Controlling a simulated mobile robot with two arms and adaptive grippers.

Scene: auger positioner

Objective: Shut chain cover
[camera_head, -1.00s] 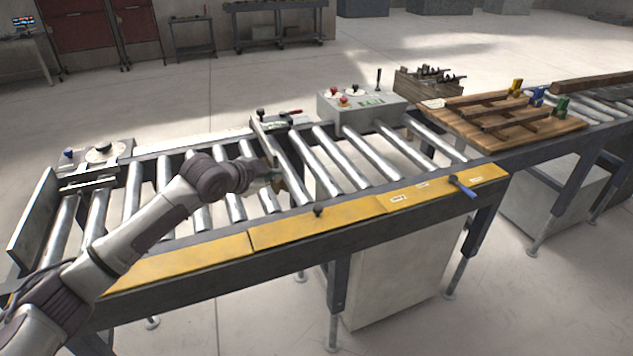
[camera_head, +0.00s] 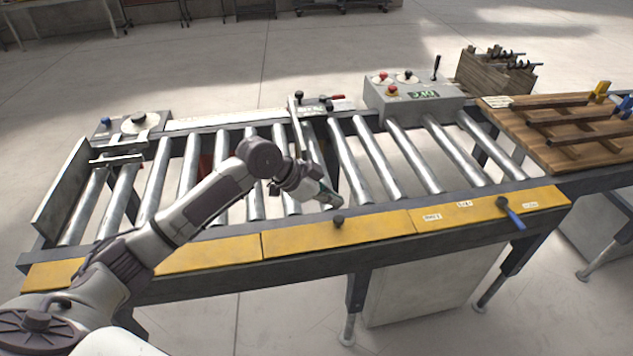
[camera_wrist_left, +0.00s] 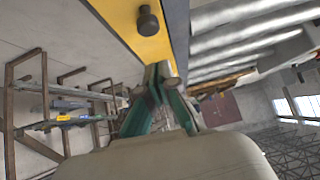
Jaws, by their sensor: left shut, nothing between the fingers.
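The chain cover appears to be the run of yellow panels (camera_head: 375,230) along the conveyor's front rail, with a black knob (camera_head: 338,220) on it. The panels look nearly flat along the rail; I cannot tell if any is raised. My left gripper (camera_head: 334,201) is shut and empty, just behind the knob on the roller side. In the left wrist view the closed fingertips (camera_wrist_left: 161,78) are beside the yellow panel edge (camera_wrist_left: 120,20), with the knob (camera_wrist_left: 148,20) a little beyond them. They look apart from the knob. My right gripper is not in view.
A blue-handled lever (camera_head: 511,213) sits on the right end of the yellow strip. Steel rollers (camera_head: 380,160) lie behind the rail. A grey control box (camera_head: 415,100) stands at the back, and a wooden board (camera_head: 530,135) with bars lies at the right.

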